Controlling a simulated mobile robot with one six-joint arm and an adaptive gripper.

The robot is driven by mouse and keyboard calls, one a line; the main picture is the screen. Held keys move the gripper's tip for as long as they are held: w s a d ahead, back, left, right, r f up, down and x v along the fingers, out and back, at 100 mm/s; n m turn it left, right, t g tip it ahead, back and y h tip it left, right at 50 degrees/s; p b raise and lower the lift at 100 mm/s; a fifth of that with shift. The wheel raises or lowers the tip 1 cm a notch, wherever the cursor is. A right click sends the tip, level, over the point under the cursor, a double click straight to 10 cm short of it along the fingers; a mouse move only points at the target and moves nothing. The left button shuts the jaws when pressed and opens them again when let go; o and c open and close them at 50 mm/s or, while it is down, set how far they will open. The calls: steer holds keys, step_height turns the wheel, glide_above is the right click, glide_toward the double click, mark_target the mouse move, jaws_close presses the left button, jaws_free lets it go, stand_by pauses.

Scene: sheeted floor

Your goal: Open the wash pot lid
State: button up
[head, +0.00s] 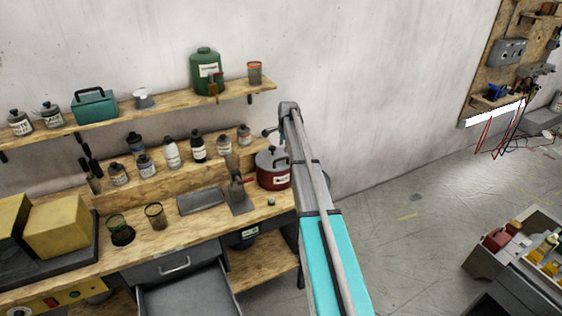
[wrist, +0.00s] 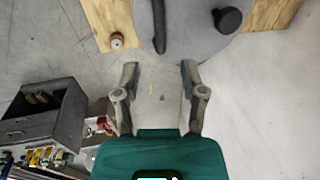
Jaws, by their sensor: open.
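The wash pot (head: 273,180) is dark red with a white label and stands at the right end of the wooden bench, partly behind my arm. Its grey lid (head: 268,158) is on it, with a dark handle on top. In the wrist view the grey lid (wrist: 193,40) fills the top middle, with a dark bar handle (wrist: 158,28) and a round black knob (wrist: 228,19). My gripper (wrist: 157,68) is open and empty. The handle's lower end shows just above the gap between its fingertips. I see no contact with the lid.
A small round item (wrist: 117,40) sits on the bench near the pot. A shelf (head: 150,108) with bottles runs above. A drawer (head: 187,292) is pulled out below. The floor (head: 390,220) right of the bench is mostly clear, up to a grey cart (head: 485,262).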

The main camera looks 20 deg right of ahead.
mark_target(282, 158)
steer(key=shift+w+f+b, duration=0.25)
steer(key=shift+f+b, duration=0.75)
steer(key=shift+f, duration=0.1)
steer(key=shift+w+f+b, duration=0.2)
steer(key=shift+f+b, duration=0.85)
steer(key=shift+f, duration=0.1)
steer(key=shift+w+f+b, duration=0.25)
steer(key=shift+f+b, duration=0.75)
steer(key=shift+f, duration=0.1)
jaws_close()
steer(key=shift+a, duration=0.4)
steer(key=shift+d, duration=0.25)
steer(key=shift+w+a+r, duration=0.1)
